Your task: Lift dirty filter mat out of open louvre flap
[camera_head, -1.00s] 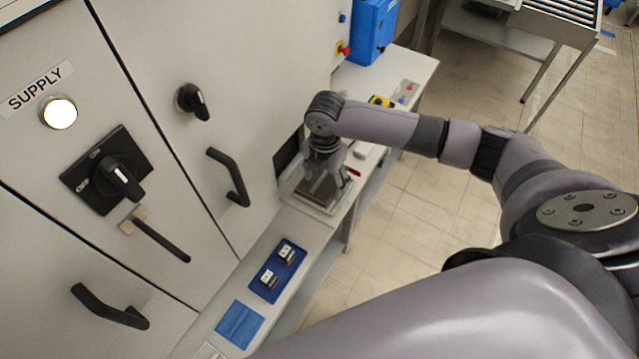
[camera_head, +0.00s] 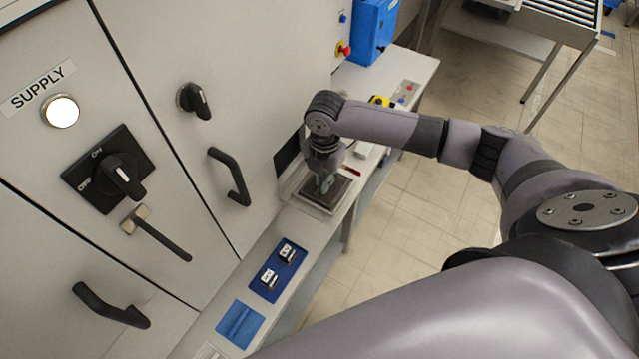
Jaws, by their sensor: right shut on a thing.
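The dirty filter mat (camera_head: 341,189) is a dark brown-grey square. It lies in the light frame of the open louvre flap (camera_head: 311,204), at the cabinet's foot above the bench. My right gripper (camera_head: 325,187) points down over the mat, with its fingers together. It is shut on the mat near its middle, and the mat still lies within the flap frame. The grip point itself is small and partly hidden by the fingers. My left gripper is not in view.
The grey cabinet with a black door handle (camera_head: 230,177) rises close on the left. On the bench are a blue tray (camera_head: 262,288) with two small parts and a folded blue cloth (camera_head: 240,324). A blue box (camera_head: 374,30) is at the back. Open floor lies right.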

